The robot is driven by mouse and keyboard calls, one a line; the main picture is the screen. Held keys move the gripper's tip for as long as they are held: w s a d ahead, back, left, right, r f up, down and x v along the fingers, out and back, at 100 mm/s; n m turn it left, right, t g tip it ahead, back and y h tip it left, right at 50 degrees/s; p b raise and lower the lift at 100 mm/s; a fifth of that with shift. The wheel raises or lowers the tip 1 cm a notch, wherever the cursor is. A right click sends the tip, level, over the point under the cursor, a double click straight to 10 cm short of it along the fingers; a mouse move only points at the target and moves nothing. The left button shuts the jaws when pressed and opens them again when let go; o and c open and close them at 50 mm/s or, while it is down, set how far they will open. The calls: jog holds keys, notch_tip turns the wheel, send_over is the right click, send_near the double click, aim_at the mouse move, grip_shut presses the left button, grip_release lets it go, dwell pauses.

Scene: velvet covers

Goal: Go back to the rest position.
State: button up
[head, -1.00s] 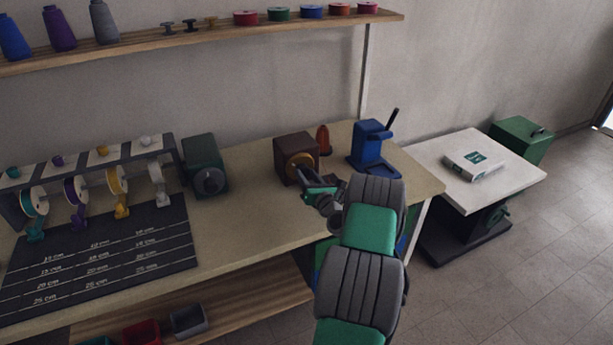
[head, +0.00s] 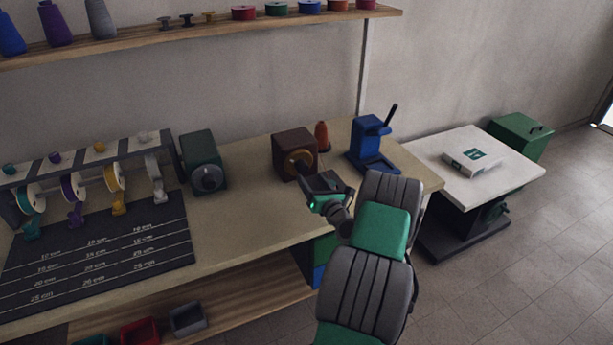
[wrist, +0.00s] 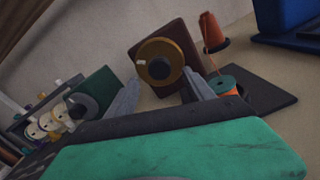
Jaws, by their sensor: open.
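My gripper (head: 308,183) is in front of the brown box (head: 281,152) with the round golden disc, above the worktable. In the wrist view my gripper (wrist: 160,92) has its two grey fingers spread apart with nothing between them. The brown box (wrist: 146,53) and its golden disc (wrist: 176,53) lie beyond the fingers. A green spool with orange thread (wrist: 226,85) stands on a dark base just right of the right finger. Whether a finger touches anything is hard to tell.
An orange cone (head: 321,134) and a blue press (head: 370,140) stand behind and right of my gripper. A dark green machine (head: 203,158), a spool rack (head: 90,158) and a dark measuring mat (head: 100,250) are left. A white side table (head: 510,175) is right.

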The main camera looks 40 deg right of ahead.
jog(key=shift+v, duration=1.2)
jog(key=w+a+r+n+g+y, duration=0.25)
jog(key=w+a+n+y, duration=0.4)
jog(key=a+n, duration=0.55)
jog(key=a+r+n+g+y, duration=0.2)
jog(key=a+r+n+g, duration=0.15)
jog(key=a+n, duration=1.05)
jog(key=s+a+r+n+g+h, duration=0.1)
jog(key=s+a+n, duration=0.3)
jog(key=s, duration=0.4)
jog(key=s+a+r+n+g+h, duration=0.1)
jog(key=s+a+n+g, duration=0.3)
jog(key=s+n, duration=0.3)
jog(key=s+a+r+n+g+h, duration=0.1)
jog(key=s+a+n+g, duration=0.2)
jog(key=s, duration=0.6)
jog(key=a+n, duration=0.2)
jog(key=n, duration=0.1)
jog(key=shift+s+a+r, duration=0.15)
jog(key=shift+s+a, duration=0.05)
jog(key=shift+a, duration=0.15)
